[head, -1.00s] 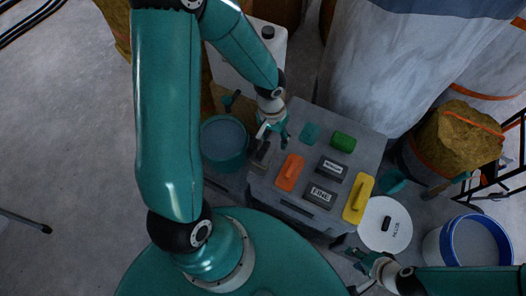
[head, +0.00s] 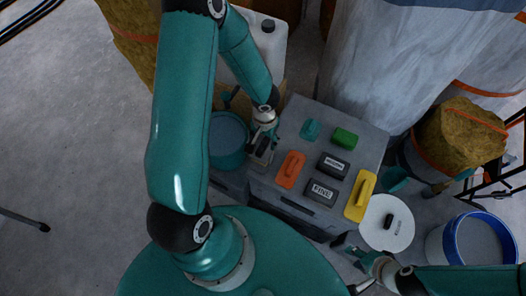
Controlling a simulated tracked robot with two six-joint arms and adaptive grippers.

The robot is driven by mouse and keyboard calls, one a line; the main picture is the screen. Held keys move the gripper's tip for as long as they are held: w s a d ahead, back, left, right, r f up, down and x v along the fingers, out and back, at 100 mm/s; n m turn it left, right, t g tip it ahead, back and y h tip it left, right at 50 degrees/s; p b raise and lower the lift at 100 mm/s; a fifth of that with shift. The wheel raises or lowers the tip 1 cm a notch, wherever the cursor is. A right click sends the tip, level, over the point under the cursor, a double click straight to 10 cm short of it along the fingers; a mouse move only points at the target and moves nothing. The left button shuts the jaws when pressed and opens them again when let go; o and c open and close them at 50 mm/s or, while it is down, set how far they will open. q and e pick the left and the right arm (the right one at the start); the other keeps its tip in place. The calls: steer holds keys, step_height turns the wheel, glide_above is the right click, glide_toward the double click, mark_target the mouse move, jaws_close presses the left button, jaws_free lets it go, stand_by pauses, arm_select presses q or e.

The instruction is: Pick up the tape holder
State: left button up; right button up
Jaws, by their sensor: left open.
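A small teal piece (head: 310,130) lies on the grey case top, left of a green block; it may be the tape holder, but I cannot tell for sure. My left gripper (head: 261,150) is open and points down over the case's left edge, above a dark grey item (head: 264,158) that it partly covers. The gripper is left of the teal piece and apart from it. I cannot tell if its fingers touch the grey item. My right gripper (head: 350,266) is low at the right, in front of the case, with its fingers apart and nothing seen between them.
The case (head: 300,214) also holds a green block (head: 345,138), an orange float (head: 290,169), two dark labelled blocks (head: 333,166) and a yellow float (head: 360,196). A teal bucket (head: 227,138) stands close left. A white lid (head: 386,222) and blue-rimmed bucket (head: 478,241) are right.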

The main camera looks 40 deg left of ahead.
mark_target(263, 145)
arm_select(q)
steer(key=shift+s+a+f, duration=0.1)
steer(key=shift+a+f, duration=0.05)
steer(key=shift+f, duration=1.05)
steer(key=shift+a+f, duration=0.1)
steer(key=shift+f, duration=1.05)
steer(key=shift+c, duration=0.2)
jaws_close()
